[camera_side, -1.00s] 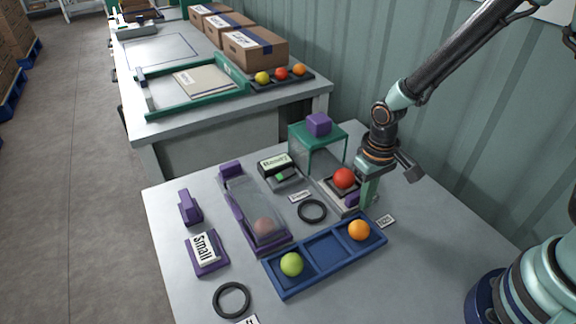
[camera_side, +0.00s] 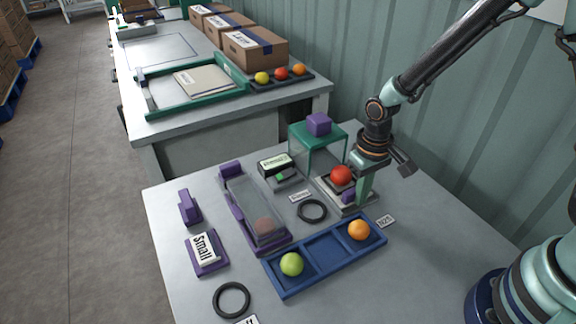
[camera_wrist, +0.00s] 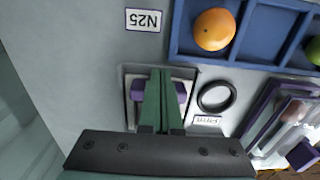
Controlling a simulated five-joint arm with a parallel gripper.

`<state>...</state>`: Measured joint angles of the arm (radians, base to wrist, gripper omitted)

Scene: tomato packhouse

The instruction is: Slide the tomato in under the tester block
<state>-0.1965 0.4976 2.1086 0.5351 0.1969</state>
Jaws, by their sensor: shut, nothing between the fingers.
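The red tomato (camera_side: 341,174) sits on a small dark sliding carrier at the front of the tester, just outside the green-topped frame (camera_side: 309,135). The purple tester block (camera_side: 319,124) rests on top of that frame. A purple handle (camera_side: 347,197) stands at the carrier's near end. My gripper (camera_side: 363,202) is shut and empty, its fingers down against or right beside the handle. In the wrist view, the closed green fingers (camera_wrist: 160,97) cover the middle of the purple handle (camera_wrist: 182,92); the tomato is hidden there.
A blue tray (camera_side: 324,252) with an orange tomato (camera_side: 359,230) and a green one (camera_side: 292,264) lies in front. A black ring (camera_side: 312,211) lies left of the tester. A small display box (camera_side: 277,167) stands behind it. An N25 card (camera_wrist: 145,20) lies near the tray.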

